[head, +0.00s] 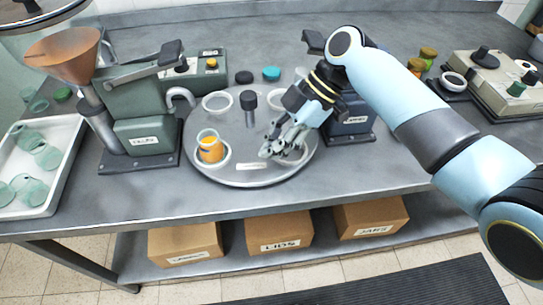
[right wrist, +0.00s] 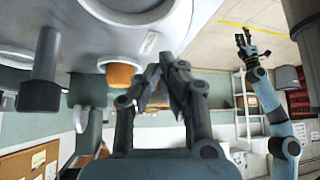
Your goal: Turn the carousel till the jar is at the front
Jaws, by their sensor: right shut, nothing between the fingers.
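The carousel (head: 238,172) is a round grey turntable on the bench with white ring seats and a dark central post (head: 249,103). The jar (head: 209,148), clear with orange contents, stands upright in the front-left seat, left of the white plate at the front edge. It also shows in the right wrist view (right wrist: 120,76). My right gripper (head: 268,150) is shut and empty, low over the carousel's front right by a ring seat; I cannot tell whether it touches. My left gripper (right wrist: 245,38) appears only in the right wrist view, small, fingers apart, away from the carousel.
A green machine with a copper funnel (head: 65,52) stands left of the carousel, beside a white tray (head: 62,188). A dark labelled machine (head: 350,127) stands close on the right. Loose lids (head: 271,73) lie behind. Cardboard boxes (head: 280,232) sit on the shelf below.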

